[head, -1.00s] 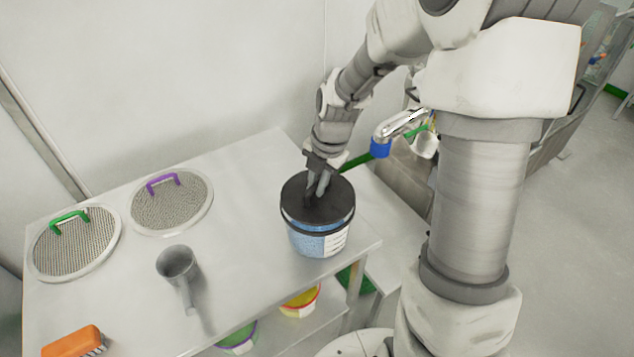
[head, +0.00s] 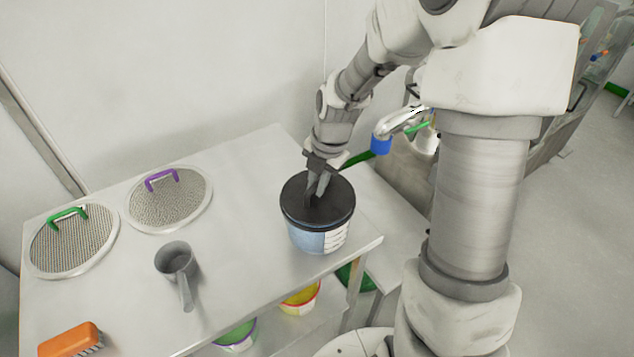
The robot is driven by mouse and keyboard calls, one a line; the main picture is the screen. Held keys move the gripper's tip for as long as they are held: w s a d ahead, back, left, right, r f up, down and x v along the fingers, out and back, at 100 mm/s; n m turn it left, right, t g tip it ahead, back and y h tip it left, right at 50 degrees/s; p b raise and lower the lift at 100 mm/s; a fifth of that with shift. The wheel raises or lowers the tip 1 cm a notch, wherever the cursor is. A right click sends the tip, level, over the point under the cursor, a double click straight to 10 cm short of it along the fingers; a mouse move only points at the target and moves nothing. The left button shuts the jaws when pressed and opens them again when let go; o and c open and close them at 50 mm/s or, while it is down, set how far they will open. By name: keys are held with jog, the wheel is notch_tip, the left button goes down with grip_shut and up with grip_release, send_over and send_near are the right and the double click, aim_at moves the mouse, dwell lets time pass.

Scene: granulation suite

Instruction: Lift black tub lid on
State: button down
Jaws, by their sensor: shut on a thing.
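The tub (head: 318,238) stands on the right end of the metal table, blue with a white label. The black lid (head: 296,207) lies over the tub's top and covers its opening. My gripper (head: 313,200) points down onto the middle of the lid and is shut on it; the fingers hide the part they grip. Whether the lid is pressed fully down all round cannot be told.
A grey scoop (head: 176,262) lies left of the tub. Two round mesh sieves, one with a purple handle (head: 161,180) and one with a green handle (head: 67,217), lie at the back left. An orange brush (head: 68,339) is at front left. Tubs (head: 300,299) stand on the lower shelf.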

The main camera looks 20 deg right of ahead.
aim_at(329, 203)
jog(key=shift+f, duration=0.2)
jog(key=c, duration=0.8)
grip_release()
jog(key=shift+r, duration=0.1)
jog(key=s+r, duration=0.1)
jog(key=r, duration=0.4)
jog(key=d+r, duration=0.1)
jog(key=r, duration=0.5)
jog(key=s+d+r+p, duration=0.1)
jog(key=r, duration=0.5)
jog(key=shift+s+d, duration=0.1)
jog(key=shift+s, duration=0.2)
jog(key=s+r+m+t, duration=0.1)
jog(key=s+m, duration=0.5)
jog(key=m, duration=0.2)
jog(key=s+a+r+m+t+h, duration=0.1)
jog(key=s+m, duration=0.4)
jog(key=m, duration=0.4)
jog(key=s+a+r+m+t, duration=0.1)
jog(key=s+r+m+t, duration=0.1)
jog(key=s+m, duration=0.4)
jog(key=shift+s+m, duration=0.15)
jog(key=shift+m, duration=0.65)
jog(key=shift+s+m, duration=0.15)
jog(key=shift+m, duration=0.65)
